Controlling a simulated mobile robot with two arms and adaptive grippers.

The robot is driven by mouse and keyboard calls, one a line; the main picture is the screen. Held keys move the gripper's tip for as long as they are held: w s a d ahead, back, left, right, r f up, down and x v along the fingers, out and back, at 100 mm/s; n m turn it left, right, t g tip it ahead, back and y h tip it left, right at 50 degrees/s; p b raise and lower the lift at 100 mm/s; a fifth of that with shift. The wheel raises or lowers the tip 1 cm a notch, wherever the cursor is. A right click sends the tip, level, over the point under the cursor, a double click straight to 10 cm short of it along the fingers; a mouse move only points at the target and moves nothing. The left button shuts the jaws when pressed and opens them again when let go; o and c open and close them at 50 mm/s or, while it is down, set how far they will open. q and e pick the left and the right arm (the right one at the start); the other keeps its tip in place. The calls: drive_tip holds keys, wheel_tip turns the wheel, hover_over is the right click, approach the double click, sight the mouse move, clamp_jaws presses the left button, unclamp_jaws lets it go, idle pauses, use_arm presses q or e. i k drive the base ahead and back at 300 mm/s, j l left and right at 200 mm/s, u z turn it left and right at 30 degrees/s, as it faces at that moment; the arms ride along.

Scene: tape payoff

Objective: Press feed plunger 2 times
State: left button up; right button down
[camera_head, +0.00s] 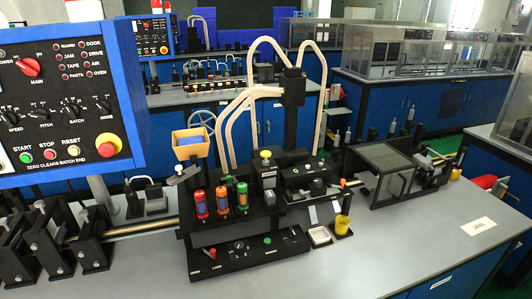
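The black machine (247,250) stands on the grey bench in the middle of the view. I cannot tell which part is the feed plunger, or whether any is pressed. Red, orange and green capped cylinders (221,200) stand in front of the block. A low front panel carries a green button (267,240) and a red lever (211,253). Neither of my grippers is in view.
A blue-framed control panel (137,100) fills the upper left. Black clamp stands (88,240) on a rod are at left. A clear guard box (388,170), yellow cup (342,224) and white tray (319,236) are at right. The front right bench is mostly clear around a label (478,226).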

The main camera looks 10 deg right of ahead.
sight(265, 154)
drive_tip(key=l+u, duration=0.45)
drive_tip(key=l, duration=0.45)
drive_tip(key=k+l+u, duration=0.1)
drive_tip(key=l+u, duration=0.35)
drive_tip(key=l, duration=0.45)
